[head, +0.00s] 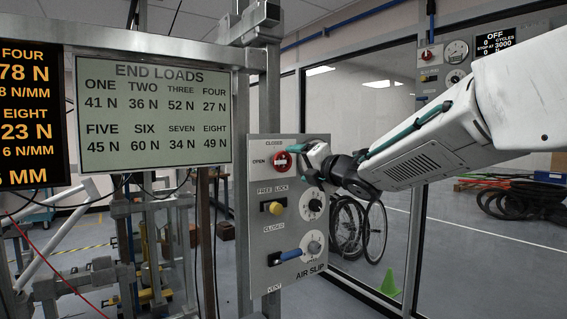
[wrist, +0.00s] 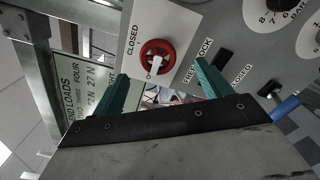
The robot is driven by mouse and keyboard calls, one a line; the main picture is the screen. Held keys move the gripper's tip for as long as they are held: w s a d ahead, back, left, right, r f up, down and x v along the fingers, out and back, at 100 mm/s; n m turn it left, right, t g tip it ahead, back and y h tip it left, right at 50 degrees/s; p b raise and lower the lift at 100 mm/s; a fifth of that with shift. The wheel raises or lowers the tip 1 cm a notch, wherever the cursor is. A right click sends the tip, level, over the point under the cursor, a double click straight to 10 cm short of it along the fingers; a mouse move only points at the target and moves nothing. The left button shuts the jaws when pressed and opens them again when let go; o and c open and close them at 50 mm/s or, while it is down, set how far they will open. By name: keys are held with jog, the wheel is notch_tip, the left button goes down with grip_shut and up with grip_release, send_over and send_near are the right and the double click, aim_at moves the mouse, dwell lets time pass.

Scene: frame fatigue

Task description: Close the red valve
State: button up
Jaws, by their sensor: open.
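The red valve (head: 282,161) is a round red knob with a white bar, at the top left of the grey AIR SLIP panel (head: 260,228). "CLOSED" is printed above it and "OPEN" to its left. In the wrist view the red valve (wrist: 168,45) shows its white bar pointing toward the partly hidden "OPEN" label, away from "CLOSED". My gripper (head: 302,150) is just right of the valve in the head view. In the wrist view my gripper (wrist: 161,69) has its two green fingers spread wide and empty, with the valve beyond the gap between them. Contact is not visible.
An END LOADS board (head: 152,152) hangs close to the left. A second panel with a red knob (head: 427,55) is at the back right.

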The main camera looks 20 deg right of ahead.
aim_at(285, 162)
jog(key=shift+n, duration=0.3)
jog(key=x, duration=0.8)
jog(key=shift+a+r, duration=0.2)
jog(key=shift+s, duration=0.1)
jog(key=c, duration=1)
